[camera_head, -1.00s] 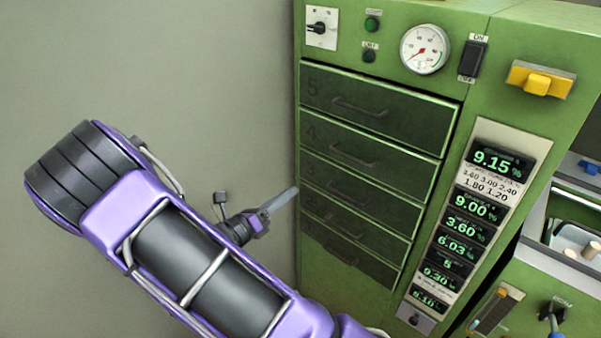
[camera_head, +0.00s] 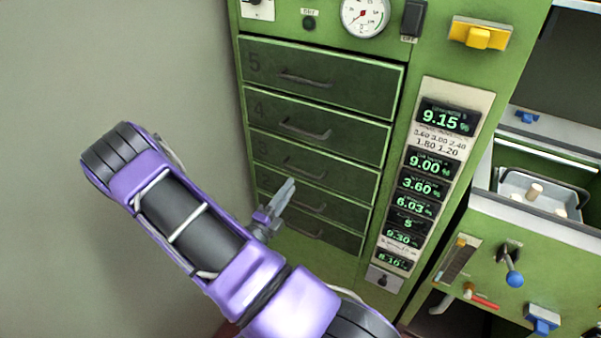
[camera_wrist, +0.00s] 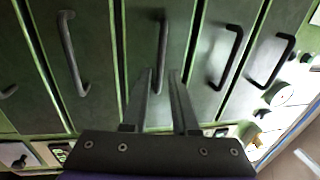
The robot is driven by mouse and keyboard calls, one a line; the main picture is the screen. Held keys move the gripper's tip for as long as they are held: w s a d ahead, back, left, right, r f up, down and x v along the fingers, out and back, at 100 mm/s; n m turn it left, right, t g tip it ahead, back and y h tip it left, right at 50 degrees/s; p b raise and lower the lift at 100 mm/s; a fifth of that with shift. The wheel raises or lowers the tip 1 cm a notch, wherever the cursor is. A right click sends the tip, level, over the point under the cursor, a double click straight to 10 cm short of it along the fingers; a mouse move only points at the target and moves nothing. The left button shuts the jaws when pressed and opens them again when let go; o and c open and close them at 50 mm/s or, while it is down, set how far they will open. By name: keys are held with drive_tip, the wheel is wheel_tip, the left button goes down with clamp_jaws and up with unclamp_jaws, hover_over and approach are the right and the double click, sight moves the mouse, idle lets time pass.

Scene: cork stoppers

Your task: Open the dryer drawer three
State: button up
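Drawer three (camera_head: 345,182) is the middle one of the stack of dark green dryer drawers and looks shut. Its grey bar handle (camera_head: 303,171) shows in the head view. In the wrist view the middle handle (camera_wrist: 162,45) runs upright, in line with the gap between my fingers. My gripper (camera_head: 290,184) is open and empty, with its fingertips just in front of drawer three, slightly below its handle in the head view. Both fingers (camera_wrist: 160,72) show apart in the wrist view. I cannot tell whether they touch the handle or drawer front.
Drawers five (camera_head: 350,80) and four (camera_head: 340,130) are above, and two more are below, all shut-looking. A panel of green number displays (camera_head: 418,190) stands right of the drawers. A grey wall (camera_head: 120,60) is at left. A tray with cork stoppers (camera_head: 535,192) is at right.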

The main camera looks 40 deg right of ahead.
sight(300, 173)
drive_tip(key=x, duration=0.7)
clamp_jaws()
idle(1.3)
